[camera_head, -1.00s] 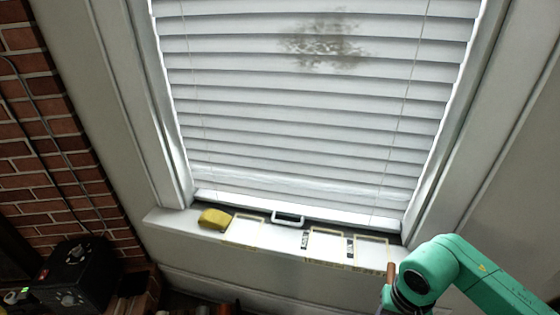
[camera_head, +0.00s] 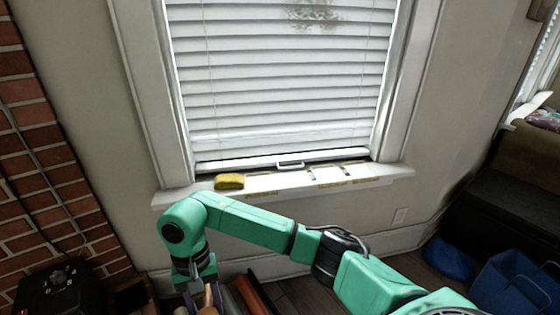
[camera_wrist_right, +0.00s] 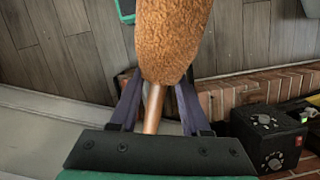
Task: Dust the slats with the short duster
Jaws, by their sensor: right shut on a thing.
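White window slats (camera_head: 280,90) fill the middle of the head view, with a dark dust patch (camera_head: 313,13) at their top, cut by the picture edge. My right arm reaches in from the right, below the sill. Its gripper (camera_head: 201,293) points down at the lower left, well below the slats. In the right wrist view, this gripper (camera_wrist_right: 153,115) is shut on the thin handle of a short duster (camera_wrist_right: 153,108). The duster has a brown fluffy head (camera_wrist_right: 175,35), whose far end is cut off by the frame. My left gripper is out of view.
The sill (camera_head: 375,172) holds a yellow sponge (camera_head: 229,182) and flat pale frames (camera_head: 330,177). A black box with knobs (camera_head: 55,288) stands by the brick wall (camera_head: 40,170) at left. A blue bin (camera_head: 515,283) is at lower right.

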